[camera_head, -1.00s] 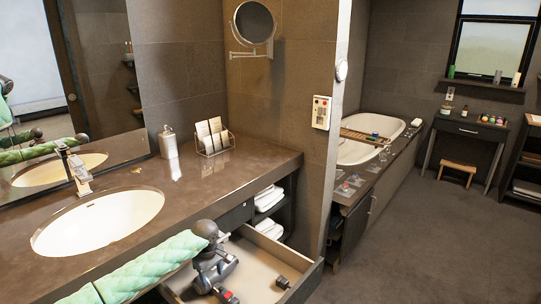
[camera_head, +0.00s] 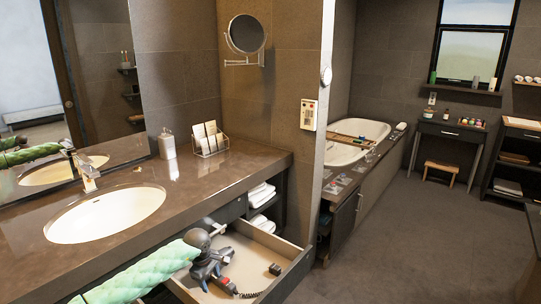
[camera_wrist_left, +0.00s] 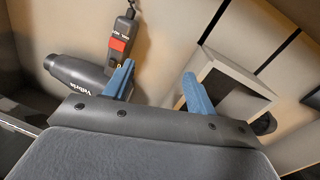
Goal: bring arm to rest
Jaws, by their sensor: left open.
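My left arm in its green padded sleeve reaches in from the lower left of the head view, with the left gripper (camera_head: 214,268) over the open drawer (camera_head: 296,272). A dark hair dryer lies in the drawer; the red mark on its handle (camera_head: 232,289) and its coiled cord show beside the gripper. In the left wrist view the gripper's two blue fingertips (camera_wrist_left: 158,78) are apart with nothing between them. The hair dryer's barrel (camera_wrist_left: 80,73) and handle lie beyond and left of the fingers. Their exact distance is hard to tell. My right gripper is out of view.
A small dark block (camera_head: 274,268) sits in the drawer. The counter (camera_head: 190,190) with its sink (camera_head: 105,215) lies above the drawer, close to the arm. A soap dispenser (camera_head: 167,144) and wire rack (camera_head: 210,143) stand at the back. Floor (camera_head: 400,245) to the right is clear.

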